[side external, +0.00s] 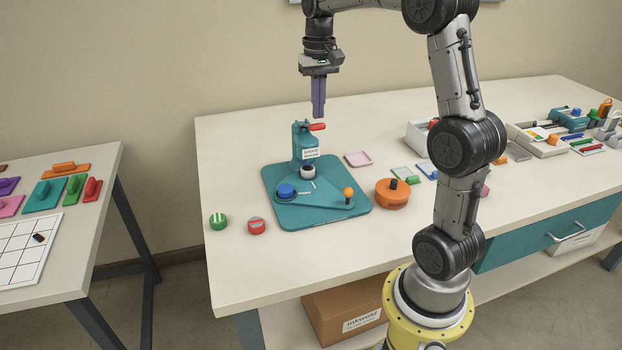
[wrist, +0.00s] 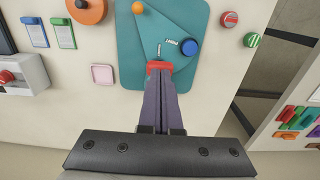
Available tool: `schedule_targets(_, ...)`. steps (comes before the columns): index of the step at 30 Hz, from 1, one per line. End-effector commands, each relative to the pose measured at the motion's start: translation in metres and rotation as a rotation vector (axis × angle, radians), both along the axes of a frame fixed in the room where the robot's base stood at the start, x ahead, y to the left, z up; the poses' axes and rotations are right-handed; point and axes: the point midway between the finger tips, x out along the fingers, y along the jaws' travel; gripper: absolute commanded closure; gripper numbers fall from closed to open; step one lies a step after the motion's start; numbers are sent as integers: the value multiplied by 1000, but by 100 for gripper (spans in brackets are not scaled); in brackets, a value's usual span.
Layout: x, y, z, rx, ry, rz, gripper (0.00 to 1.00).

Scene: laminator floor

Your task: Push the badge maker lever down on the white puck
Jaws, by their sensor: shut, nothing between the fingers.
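The teal badge maker (side external: 304,142) stands at the back of its teal base plate (side external: 320,212). Its red lever (side external: 317,127) sticks out to the right near the top. My gripper (side external: 319,114) is shut and empty, pointing down just above the lever, with a small gap in the side view. In the wrist view the red lever (wrist: 159,66) shows at my fingertips (wrist: 158,78); the puck is hidden there.
A small orange ball (side external: 349,191) is on the plate's right. An orange round tin (side external: 392,194) stands to the right and a pink tray (side external: 357,159) behind. Green (side external: 218,221) and red (side external: 256,226) round pieces lie left of the plate. The table's back left is clear.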

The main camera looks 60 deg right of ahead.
Motion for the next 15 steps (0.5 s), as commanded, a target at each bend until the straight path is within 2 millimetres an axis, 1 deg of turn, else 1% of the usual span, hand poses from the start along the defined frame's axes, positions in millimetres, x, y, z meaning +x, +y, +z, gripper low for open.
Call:
schedule_targets(5, 0, 0, -3, 1, 1, 0, 100)
schedule_targets(15, 0, 0, -18, 1, 1, 0, 100)
